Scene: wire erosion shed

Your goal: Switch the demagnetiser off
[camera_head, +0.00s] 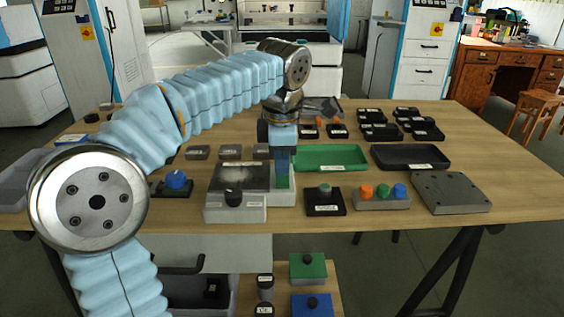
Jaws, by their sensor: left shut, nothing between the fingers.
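A pale grey unit with a dark top plate (240,176) and a black knob (234,197) on its front stands on the bench, below the middle of the view; it looks like the demagnetiser. Its light right-hand part (286,198) lies under my left gripper (282,180). The left arm reaches in from the left, and the gripper points straight down, shut and empty. A green patch shows at the fingertips; I cannot tell whether it belongs to the unit or whether the fingers touch it. The gripper hides part of the unit. My right gripper is not in view.
A blue knob on a black base (176,181) stands left of the unit. To the right are a black block with a button (324,201), a box with coloured buttons (381,198) and a grey plate (449,192). Green (330,157) and black (410,157) trays lie behind.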

